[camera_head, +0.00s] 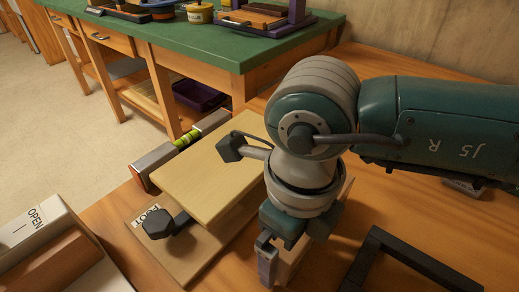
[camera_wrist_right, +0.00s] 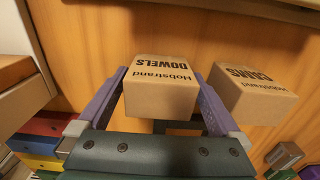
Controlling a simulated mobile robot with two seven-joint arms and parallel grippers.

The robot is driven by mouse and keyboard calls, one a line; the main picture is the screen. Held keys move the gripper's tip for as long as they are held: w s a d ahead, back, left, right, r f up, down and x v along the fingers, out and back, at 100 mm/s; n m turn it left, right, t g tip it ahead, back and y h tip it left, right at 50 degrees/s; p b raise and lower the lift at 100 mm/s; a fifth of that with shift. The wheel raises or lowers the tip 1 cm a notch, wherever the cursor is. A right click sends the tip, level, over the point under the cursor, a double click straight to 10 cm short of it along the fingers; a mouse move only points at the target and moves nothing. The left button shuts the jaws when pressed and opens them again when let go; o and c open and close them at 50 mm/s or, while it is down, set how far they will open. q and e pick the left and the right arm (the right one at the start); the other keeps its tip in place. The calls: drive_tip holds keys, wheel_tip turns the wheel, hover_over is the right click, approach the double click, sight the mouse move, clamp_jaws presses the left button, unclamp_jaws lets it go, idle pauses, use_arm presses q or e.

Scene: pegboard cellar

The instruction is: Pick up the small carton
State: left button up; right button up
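In the right wrist view, a small tan carton (camera_wrist_right: 161,95) marked "DOWELS" sits between the two purple fingers of my right gripper (camera_wrist_right: 160,85). One finger is on each side of it, close to its sides; I cannot tell whether they touch it. A second tan carton (camera_wrist_right: 252,96), marked "CAMS", stands just right of the right finger. In the head view my right gripper (camera_head: 283,255) points down at the wooden bench, beside a pale board; the arm hides most of what is between its fingers. My left gripper is not in view.
A pale board fixture (camera_head: 205,165) with dark knobs stands left of my right gripper. A dark frame (camera_head: 400,255) is at the lower right. A box marked "OPEN" (camera_head: 40,225) is at the lower left. A green-topped bench (camera_head: 200,45) with tools stands behind.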

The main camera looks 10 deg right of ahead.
drive_tip(key=c, duration=1.3)
drive_tip(key=shift+o, duration=0.2)
